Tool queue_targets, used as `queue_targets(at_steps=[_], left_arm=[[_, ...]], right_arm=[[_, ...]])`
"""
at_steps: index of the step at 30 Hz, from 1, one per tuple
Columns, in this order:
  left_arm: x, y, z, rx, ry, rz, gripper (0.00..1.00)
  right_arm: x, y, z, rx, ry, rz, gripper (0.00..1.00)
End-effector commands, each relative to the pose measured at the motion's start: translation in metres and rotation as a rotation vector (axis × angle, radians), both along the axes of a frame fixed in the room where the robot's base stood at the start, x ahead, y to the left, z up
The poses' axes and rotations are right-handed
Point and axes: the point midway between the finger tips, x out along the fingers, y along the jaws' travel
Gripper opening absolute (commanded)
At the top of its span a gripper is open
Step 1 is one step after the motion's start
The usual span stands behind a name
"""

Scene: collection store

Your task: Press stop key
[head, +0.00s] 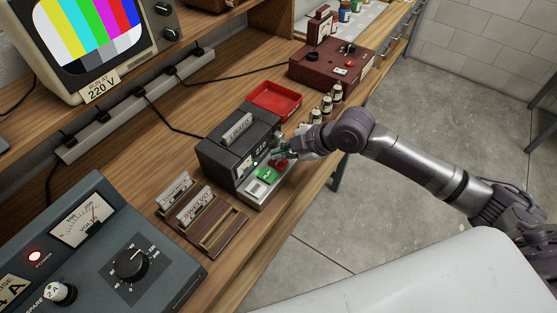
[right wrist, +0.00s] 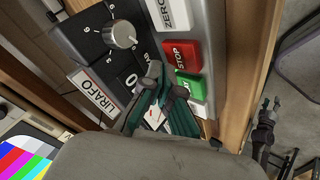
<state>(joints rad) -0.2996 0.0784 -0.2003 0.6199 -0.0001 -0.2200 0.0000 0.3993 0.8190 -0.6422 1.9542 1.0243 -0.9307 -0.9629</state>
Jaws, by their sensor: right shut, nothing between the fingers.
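The red STOP key (right wrist: 182,55) is on the front panel of a dark grey device (head: 236,146). It also shows in the head view (head: 280,163), partly covered by my right gripper (head: 283,152). A green key (head: 267,176) lies beside it and also shows in the right wrist view (right wrist: 191,88). My right gripper is shut and empty, its tips (right wrist: 164,82) close beside the red and green keys. I cannot tell whether it touches either key. My left gripper (right wrist: 269,104) appears small at the right of the right wrist view; its fingers are too small to judge.
A pale key marked ZERO (right wrist: 174,12) and a knob (right wrist: 122,36) are near STOP. A red tray (head: 274,100), small bottles (head: 327,104) and a maroon instrument (head: 331,66) stand behind. A wooden rack (head: 220,232) and blue-grey voltmeter (head: 100,245) are nearer.

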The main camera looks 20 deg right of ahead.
Motion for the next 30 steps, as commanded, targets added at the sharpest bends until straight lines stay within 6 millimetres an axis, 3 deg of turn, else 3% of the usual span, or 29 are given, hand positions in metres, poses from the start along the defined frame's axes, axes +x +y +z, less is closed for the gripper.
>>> queue_targets(at_steps=[30], left_arm=[[-0.0007, 0.0015, -0.0024, 0.002, 0.001, -0.001, 0.40]], right_arm=[[-0.0001, -0.0002, -0.0098, 0.000, 0.000, 0.000, 0.00]])
